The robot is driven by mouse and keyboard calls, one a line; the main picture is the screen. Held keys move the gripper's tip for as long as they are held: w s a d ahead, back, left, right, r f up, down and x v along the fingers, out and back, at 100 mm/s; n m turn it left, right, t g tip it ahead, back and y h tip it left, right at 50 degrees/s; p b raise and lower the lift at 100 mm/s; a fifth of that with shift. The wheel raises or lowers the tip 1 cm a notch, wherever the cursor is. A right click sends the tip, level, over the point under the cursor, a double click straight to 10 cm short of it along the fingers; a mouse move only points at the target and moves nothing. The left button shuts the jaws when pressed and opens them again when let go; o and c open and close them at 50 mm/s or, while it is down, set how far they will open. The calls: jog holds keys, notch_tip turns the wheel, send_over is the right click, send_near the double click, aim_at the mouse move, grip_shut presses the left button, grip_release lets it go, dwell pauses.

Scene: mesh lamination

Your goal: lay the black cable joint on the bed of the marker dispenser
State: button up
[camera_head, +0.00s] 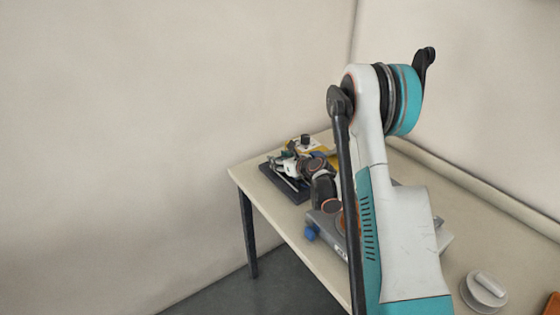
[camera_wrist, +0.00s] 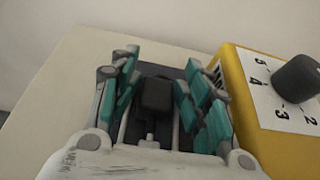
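My gripper (camera_wrist: 161,62) points down at the far end of the table, with its two teal and grey fingers apart. A black block (camera_wrist: 157,95) with a short pale stem below it shows between the fingers. It looks like the black cable joint, though I cannot be sure, and no clear contact with the finger pads shows. Under it is a dark base with pale rails, which may be the dispenser bed; this base (camera_head: 291,190) also shows in the head view. My gripper (camera_head: 290,165) is small there and my arm hides part of the area.
A yellow box with a white numbered face (camera_wrist: 258,98) and a black knob (camera_wrist: 297,79) stands close to the right of my gripper. A grey machine with a blue knob (camera_head: 311,233) stands nearer on the table. A pale round handled disc (camera_head: 484,292) lies at the right.

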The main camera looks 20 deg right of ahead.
dwell(0.3)
jog(key=shift+r, duration=0.25)
jog(key=p+v, duration=0.2)
jog(key=v, duration=0.1)
jog(key=shift+r, duration=0.4)
jog(key=b, duration=0.1)
send_over(302, 187)
jog(key=shift+a+f, duration=0.1)
jog(key=shift+f, duration=0.2)
jog(key=shift+s+r+b, duration=0.2)
jog(key=shift+s+b, duration=0.35)
jog(key=shift+s, duration=0.1)
jog(key=shift+o, duration=0.3)
dwell(0.5)
